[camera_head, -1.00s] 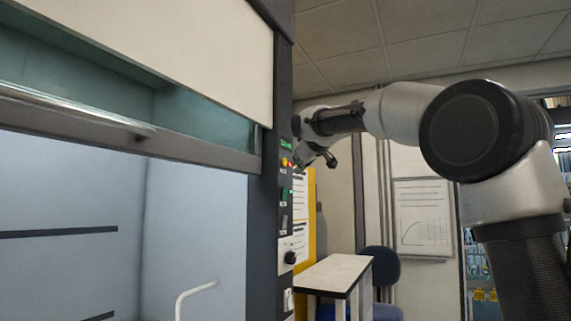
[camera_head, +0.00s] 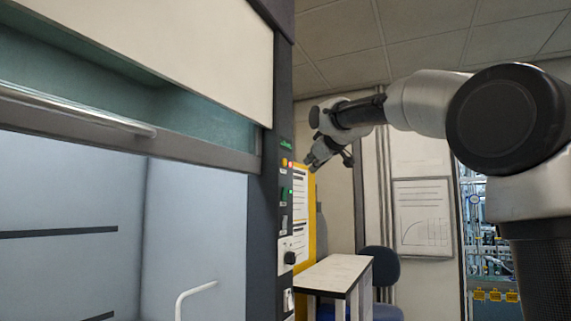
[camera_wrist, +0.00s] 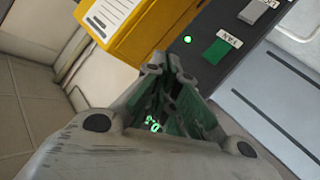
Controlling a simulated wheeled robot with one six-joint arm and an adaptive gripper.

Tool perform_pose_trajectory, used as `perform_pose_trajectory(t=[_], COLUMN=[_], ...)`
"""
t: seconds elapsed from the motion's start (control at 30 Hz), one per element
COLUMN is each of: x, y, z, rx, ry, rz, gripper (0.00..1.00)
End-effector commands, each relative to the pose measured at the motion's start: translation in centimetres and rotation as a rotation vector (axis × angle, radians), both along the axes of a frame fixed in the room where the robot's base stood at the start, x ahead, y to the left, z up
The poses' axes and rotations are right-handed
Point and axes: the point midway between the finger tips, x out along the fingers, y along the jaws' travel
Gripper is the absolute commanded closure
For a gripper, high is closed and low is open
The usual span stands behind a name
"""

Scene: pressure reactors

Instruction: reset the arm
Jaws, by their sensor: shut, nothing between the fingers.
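My gripper (camera_head: 311,165) is shut and empty. In the head view it hangs at the end of my raised arm, pointing down and left, near the dark control post (camera_head: 272,215) of the fume hood. In the wrist view its fingertips (camera_wrist: 168,66) come together in the middle. Beyond them lie the post's green FAN switch (camera_wrist: 222,50), a small lit green light and a yellow box (camera_wrist: 145,28). I cannot tell the exact distance to the post.
The fume hood's raised sash (camera_head: 130,135) fills the left. A small white-topped table (camera_head: 335,272) and a blue chair (camera_head: 380,268) stand below the arm. A wall sheet (camera_head: 422,215) and a shelf of equipment are behind on the right. The air below my gripper looks clear.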

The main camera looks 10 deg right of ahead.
Motion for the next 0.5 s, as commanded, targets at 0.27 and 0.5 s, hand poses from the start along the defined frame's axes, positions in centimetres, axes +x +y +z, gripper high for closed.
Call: perform_pose_trajectory(t=[0.27,0.5], x=[0.0,-0.3], y=[0.0,-0.1], z=[0.0,-2.9], rx=[0.0,0.06], ry=[0.0,0.098], rz=[0.0,-0.03], gripper=[1.0,1.0])
